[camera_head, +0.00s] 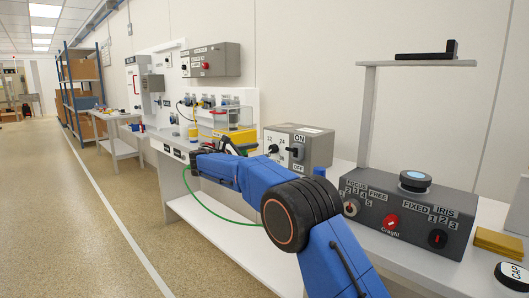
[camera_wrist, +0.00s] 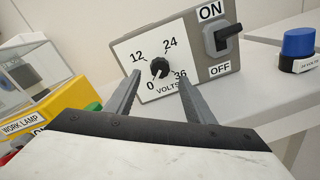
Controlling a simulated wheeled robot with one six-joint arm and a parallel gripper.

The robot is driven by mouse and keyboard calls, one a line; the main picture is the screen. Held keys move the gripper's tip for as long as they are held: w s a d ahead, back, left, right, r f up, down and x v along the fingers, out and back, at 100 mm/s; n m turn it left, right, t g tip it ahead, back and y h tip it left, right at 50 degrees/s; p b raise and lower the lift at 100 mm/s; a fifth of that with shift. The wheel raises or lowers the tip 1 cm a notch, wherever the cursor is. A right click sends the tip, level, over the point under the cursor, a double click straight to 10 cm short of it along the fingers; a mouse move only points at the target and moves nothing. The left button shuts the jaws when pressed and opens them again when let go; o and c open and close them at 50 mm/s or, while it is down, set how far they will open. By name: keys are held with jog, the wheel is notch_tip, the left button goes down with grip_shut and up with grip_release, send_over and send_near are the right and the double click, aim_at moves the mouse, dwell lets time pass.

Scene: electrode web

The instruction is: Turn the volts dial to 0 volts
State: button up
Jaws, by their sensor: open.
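The volts dial is a black knob (camera_wrist: 159,68) on the white panel of a grey box (camera_wrist: 214,68), with 0, 12, 24 and 36 printed around it. A pale mark at its lower left seems to point toward the 0, but it is small. My gripper (camera_wrist: 159,79) is open, one finger on each side of the dial in the wrist view. I see no clear contact, and the depth gap is hard to judge.
An ON/OFF switch (camera_wrist: 222,39) sits right of the dial. A yellow work lamp box (camera_wrist: 58,109) is at the left, and a blue-capped item (camera_wrist: 298,43) at the right. A grey control box (camera_head: 408,215) stands nearer on the bench. The floor aisle at left is clear.

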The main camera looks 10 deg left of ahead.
jog(key=v, duration=1.1)
jog(key=shift+a, duration=0.2)
jog(key=shift+s, duration=0.1)
jog(key=shift+s+a, duration=0.1)
